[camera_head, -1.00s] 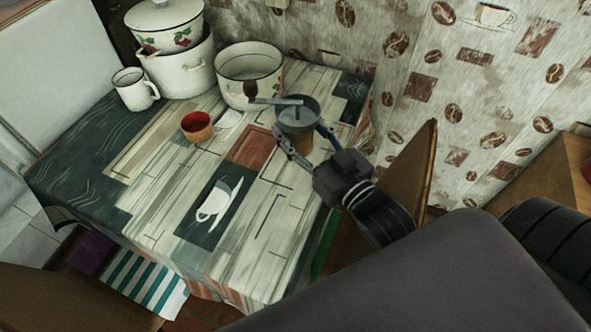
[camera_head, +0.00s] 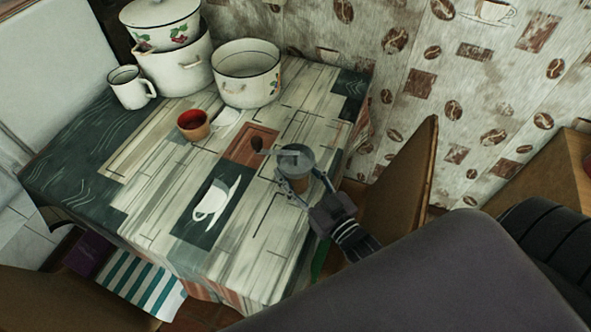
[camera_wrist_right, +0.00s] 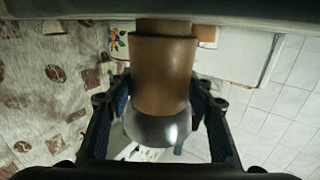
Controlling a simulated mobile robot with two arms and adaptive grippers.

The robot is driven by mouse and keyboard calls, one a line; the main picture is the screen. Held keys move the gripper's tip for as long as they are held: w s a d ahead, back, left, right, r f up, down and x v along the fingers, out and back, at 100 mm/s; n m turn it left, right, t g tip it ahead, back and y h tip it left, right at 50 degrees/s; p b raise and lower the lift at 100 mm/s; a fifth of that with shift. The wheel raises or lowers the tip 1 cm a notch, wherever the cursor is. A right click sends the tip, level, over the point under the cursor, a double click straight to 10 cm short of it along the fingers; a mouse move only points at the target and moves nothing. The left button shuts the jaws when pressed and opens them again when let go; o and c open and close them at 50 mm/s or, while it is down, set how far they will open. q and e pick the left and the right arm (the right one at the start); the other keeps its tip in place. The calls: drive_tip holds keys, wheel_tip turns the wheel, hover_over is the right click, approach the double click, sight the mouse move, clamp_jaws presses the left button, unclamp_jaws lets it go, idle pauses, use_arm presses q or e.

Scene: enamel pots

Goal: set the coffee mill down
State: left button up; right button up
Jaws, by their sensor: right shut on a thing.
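The coffee mill (camera_head: 296,172) has a grey metal top, a crank with a dark knob and a brown body. My right gripper (camera_head: 303,186) is shut on it, one finger on each side, over the right part of the table near its edge. In the right wrist view the mill's brown body (camera_wrist_right: 163,78) and round grey metal part (camera_wrist_right: 158,128) sit between the fingers of the right gripper (camera_wrist_right: 160,110). I cannot tell whether the mill's base touches the table (camera_head: 150,225). My left gripper is not in view.
White enamel pots (camera_head: 180,68), an open pot (camera_head: 246,90) and a white mug (camera_head: 128,92) stand at the back. A red-brown cup (camera_head: 193,125) stands in front of them. The table's middle and front are clear. A wooden chair (camera_head: 405,180) stands at the right edge.

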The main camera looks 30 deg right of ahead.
drive_tip(key=shift+r, duration=0.1)
drive_tip(key=o, duration=1.2)
drive_tip(key=shift+f, duration=0.25)
drive_tip(key=shift+c, duration=0.2)
drive_tip(key=o, duration=0.4)
drive_tip(key=shift+o, duration=0.2)
drive_tip(key=shift+r, duration=0.1)
